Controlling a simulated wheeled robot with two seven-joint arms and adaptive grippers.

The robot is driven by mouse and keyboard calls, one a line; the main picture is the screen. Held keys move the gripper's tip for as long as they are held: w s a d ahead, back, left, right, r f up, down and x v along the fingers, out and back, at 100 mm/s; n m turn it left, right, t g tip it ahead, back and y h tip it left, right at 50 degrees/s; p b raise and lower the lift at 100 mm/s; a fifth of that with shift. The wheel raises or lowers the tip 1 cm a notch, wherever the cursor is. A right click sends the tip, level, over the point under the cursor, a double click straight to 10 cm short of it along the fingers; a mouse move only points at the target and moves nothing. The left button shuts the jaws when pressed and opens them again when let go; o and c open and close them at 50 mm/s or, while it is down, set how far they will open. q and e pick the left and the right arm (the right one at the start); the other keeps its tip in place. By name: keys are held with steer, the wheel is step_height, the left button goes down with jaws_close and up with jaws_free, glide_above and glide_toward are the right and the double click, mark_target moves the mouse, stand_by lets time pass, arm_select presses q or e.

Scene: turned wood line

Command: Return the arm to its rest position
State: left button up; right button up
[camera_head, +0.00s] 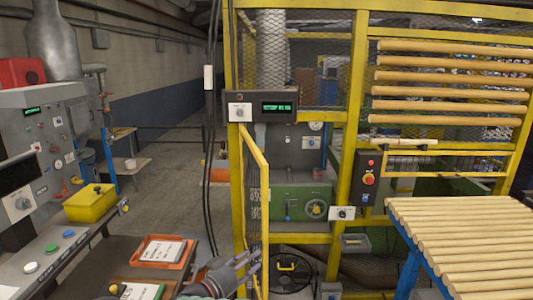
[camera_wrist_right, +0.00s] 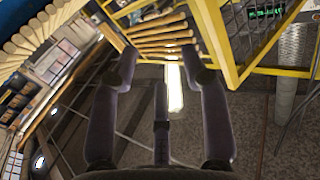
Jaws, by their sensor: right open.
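My right gripper (camera_head: 246,265) shows at the bottom of the head view, low in front of the yellow cage post. The gripper touches nothing that I can see. Most of the right arm is out of the head view. I cannot make out my left gripper in either view.
A yellow mesh cage with an open door (camera_head: 256,165) stands ahead. A slatted rack of wooden rods (camera_head: 465,240) is at the right. At the left are a control console (camera_head: 40,265), a yellow bin (camera_head: 90,203) and an orange tray (camera_head: 163,252). The aisle floor (camera_head: 180,185) is mostly clear.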

steer(key=w+d+f+n+t+y+b, duration=0.1)
steer(key=w+d+f+n+y, duration=0.15)
steer(key=f, duration=0.45)
steer(key=w+d+f+n+y, duration=0.2)
steer(key=w+d+f, duration=0.2)
steer(key=f, duration=0.4)
steer(key=s+d+f+n+g+y+b, duration=0.1)
steer(key=s+d+f+g+y, duration=0.15)
steer(key=f, duration=0.65)
steer(key=s+d+f+n+g+y+b, duration=0.1)
steer(key=s+d+f+y, duration=0.25)
steer(key=f, duration=0.65)
steer(key=s+d+f+g+y, duration=0.25)
steer(key=s+f+g, duration=0.25)
steer(key=s+f, duration=0.65)
arm_select(q)
steer(key=f, duration=0.1)
steer(key=f+b, duration=0.1)
steer(key=f, duration=0.2)
steer(key=shift+w+f, duration=0.35)
steer(key=shift+f, duration=0.05)
arm_select(e)
steer(key=s+f+g+y, duration=0.2)
steer(key=s+g, duration=0.3)
steer(key=s, duration=1.8)
steer(key=shift+f+m+g+y, duration=0.3)
steer(key=shift+m+g+y, duration=0.05)
steer(key=shift+y, duration=0.05)
steer(key=shift+w, duration=0.1)
